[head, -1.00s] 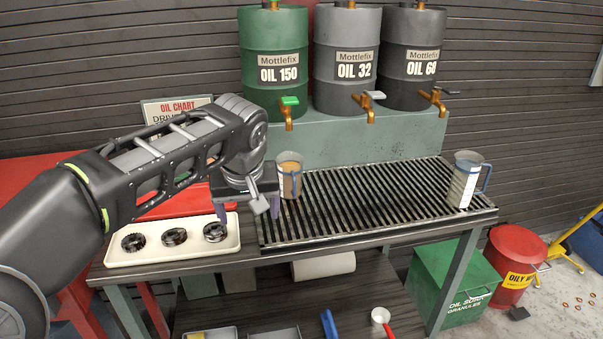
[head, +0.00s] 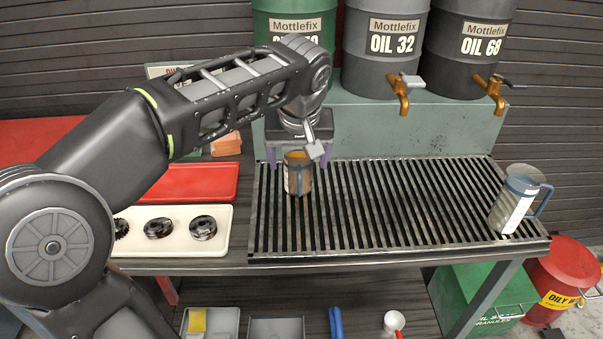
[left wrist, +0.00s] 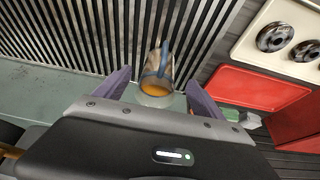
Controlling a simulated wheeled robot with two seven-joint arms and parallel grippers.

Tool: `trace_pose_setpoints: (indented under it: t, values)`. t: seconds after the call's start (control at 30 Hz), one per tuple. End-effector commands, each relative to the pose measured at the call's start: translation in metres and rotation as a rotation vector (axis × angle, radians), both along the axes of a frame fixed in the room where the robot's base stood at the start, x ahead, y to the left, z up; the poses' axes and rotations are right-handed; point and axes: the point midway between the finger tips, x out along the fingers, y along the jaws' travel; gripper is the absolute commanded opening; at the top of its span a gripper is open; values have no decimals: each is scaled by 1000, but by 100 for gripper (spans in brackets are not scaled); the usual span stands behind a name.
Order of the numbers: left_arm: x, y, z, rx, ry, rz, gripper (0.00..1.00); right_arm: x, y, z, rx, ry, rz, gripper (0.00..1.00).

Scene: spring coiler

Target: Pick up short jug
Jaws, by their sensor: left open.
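A short jug (head: 298,182) with amber oil and a blue-grey handle stands upright on the slatted drip grate (head: 400,235), near its left end. It also shows in the left wrist view (left wrist: 157,67), handle toward the grate. My left gripper (head: 300,163) is open, pointing down at the jug's upper part. In the head view its purple fingers are on either side of the jug. In the left wrist view the fingers (left wrist: 160,79) flank the rim with gaps, and nothing is gripped. A taller jug (head: 515,203) with a blue handle stands at the grate's right end. My right gripper is out of view.
Oil drums with brass taps (head: 403,92) stand on a green-grey ledge (head: 440,130) behind the grate. A cream tray (head: 180,245) with dark coiled parts and a red tray (head: 200,183) lie left of the grate. The grate between the jugs is clear.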

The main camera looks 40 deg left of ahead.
Motion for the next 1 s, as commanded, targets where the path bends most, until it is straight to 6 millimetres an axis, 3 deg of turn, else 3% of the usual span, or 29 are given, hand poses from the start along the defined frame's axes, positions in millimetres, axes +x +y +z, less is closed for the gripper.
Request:
trace_pose_setpoints:
  t: [0.3,0.67,1.0]
  values:
    - [8,6,-23,0,1,0,79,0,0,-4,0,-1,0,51]
    - [9,7,-27,-1,1,0,79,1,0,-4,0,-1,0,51]
    - [25,19,-66,0,3,1,79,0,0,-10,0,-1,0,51]
